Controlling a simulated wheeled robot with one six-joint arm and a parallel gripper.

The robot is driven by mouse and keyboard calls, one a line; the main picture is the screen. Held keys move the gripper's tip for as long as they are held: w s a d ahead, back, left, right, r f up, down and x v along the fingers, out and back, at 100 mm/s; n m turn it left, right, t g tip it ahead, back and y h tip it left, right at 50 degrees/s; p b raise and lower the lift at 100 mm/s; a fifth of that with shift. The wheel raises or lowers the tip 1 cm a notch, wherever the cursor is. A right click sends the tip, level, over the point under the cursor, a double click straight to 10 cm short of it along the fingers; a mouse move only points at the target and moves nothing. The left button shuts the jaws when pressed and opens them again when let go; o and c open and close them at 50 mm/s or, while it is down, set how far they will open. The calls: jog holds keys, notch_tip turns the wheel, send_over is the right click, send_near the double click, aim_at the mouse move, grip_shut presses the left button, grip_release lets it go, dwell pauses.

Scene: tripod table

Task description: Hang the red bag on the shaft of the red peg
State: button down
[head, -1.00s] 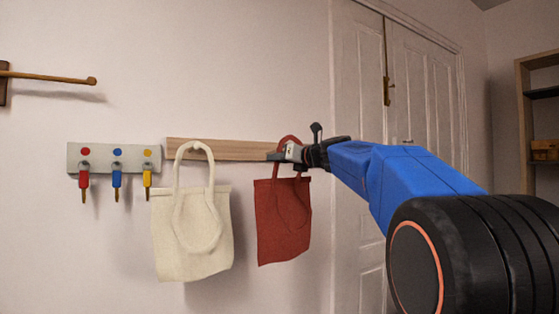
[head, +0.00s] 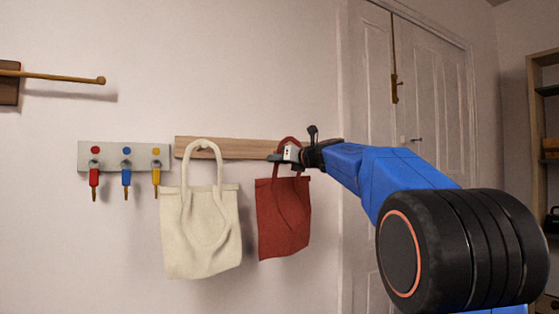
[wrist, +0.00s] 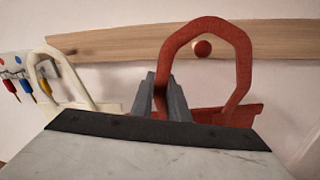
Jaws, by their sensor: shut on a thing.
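The red bag (head: 283,220) hangs from my gripper (head: 276,158) in front of the right part of the wooden rail (head: 240,148). In the wrist view, my gripper (wrist: 172,100) is shut on the left side of the bag's handle loop (wrist: 237,60). The loop stands upright above the fingers. The round end of the red peg (wrist: 202,48) shows through the loop's opening, in its upper part. I cannot tell whether the loop is around the shaft or still in front of the peg's end. The peg is hidden in the head view.
A cream bag (head: 203,230) hangs on the rail, close left of the red bag. A board with several colored keys (head: 110,148) is farther left. A wooden rod (head: 65,78) sticks out at upper left. A white door (head: 425,130) is at right.

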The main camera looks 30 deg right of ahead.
jog(key=shift+w, duration=1.45)
jog(key=shift+w+f, duration=0.75)
jog(key=shift+w, duration=0.1)
jog(key=shift+f, duration=0.1)
